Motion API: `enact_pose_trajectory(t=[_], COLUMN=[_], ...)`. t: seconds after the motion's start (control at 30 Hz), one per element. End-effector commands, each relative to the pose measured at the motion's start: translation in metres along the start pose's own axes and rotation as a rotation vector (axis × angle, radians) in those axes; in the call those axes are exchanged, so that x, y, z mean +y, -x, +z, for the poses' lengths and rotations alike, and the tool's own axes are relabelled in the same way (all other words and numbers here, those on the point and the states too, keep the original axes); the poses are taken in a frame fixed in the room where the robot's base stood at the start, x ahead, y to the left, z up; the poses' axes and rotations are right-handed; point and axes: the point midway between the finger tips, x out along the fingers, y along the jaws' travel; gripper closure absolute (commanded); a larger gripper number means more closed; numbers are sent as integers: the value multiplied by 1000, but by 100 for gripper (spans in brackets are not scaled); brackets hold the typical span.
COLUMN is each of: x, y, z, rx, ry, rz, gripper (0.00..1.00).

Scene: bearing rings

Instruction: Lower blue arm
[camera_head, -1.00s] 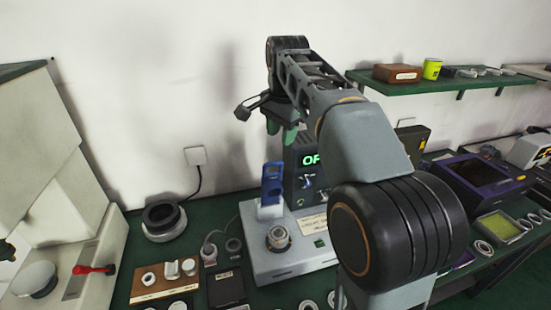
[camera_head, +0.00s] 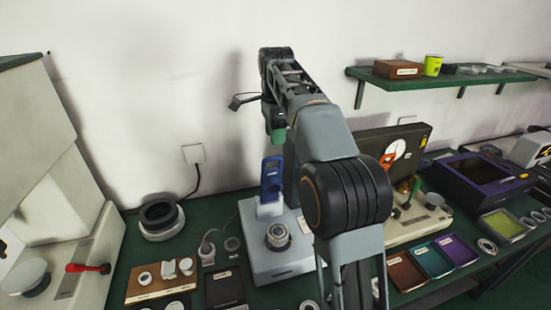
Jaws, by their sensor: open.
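The blue arm (camera_head: 271,180) stands upright on the grey device (camera_head: 255,240) on the green table. A round metal fitting (camera_head: 278,236) sits on the device's top, in front of the blue arm. My gripper (camera_head: 277,134) shows a green finger above and slightly right of the top of the blue arm, seemingly apart from it. It holds nothing that I can see. My own arm hides the right part of the device and its display.
A black-and-grey ring stack (camera_head: 161,217) and a wooden block with rings (camera_head: 160,281) lie left of the device. Coloured trays (camera_head: 432,260) and a dial instrument (camera_head: 405,150) are at right. A green shelf (camera_head: 450,82) is on the wall.

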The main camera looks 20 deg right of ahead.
Motion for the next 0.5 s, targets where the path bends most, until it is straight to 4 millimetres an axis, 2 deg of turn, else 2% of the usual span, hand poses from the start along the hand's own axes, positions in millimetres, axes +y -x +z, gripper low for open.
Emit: enact_pose_trajectory(t=[0.03,0.2,0.5], x=[1,1,0], y=[-12,-38,-64], z=[0,0,0], rx=[0,0,0], ry=[0,1,1], rz=[2,2,0], gripper=[60,60,60])
